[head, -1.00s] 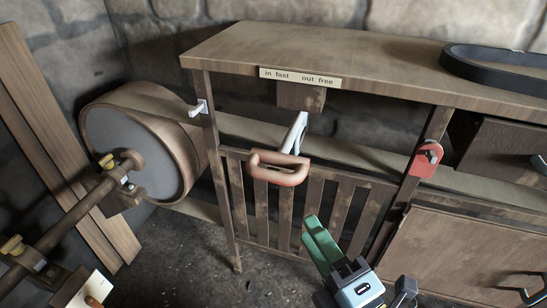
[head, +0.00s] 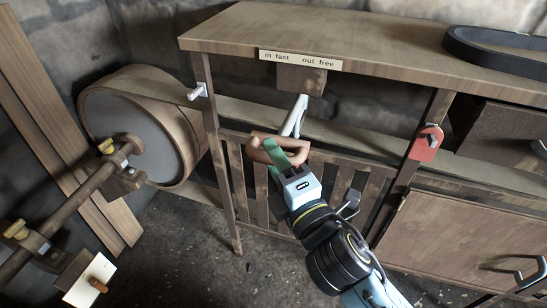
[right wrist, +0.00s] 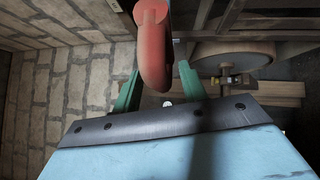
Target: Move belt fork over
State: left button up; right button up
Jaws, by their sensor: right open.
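In the right wrist view the handle (right wrist: 154,45) reaches down between the open green fingers (right wrist: 158,88), with a gap on either side. The flat belt (head: 245,110) runs behind the bar toward the large drum (head: 135,130). My left gripper is out of view.
A label (head: 300,61) on the bench edge reads "in fast out free". A white hook (head: 197,91) is on the left post and a red bracket (head: 426,143) on the right post. A slatted guard (head: 238,180) stands below the handle. A black belt loop (head: 500,50) lies on the bench.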

jog(key=shift+w+a, duration=0.15)
jog(key=shift+w, duration=0.15)
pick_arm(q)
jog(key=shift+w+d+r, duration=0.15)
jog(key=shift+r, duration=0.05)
pick_arm(e)
jog(key=shift+c, duration=0.4)
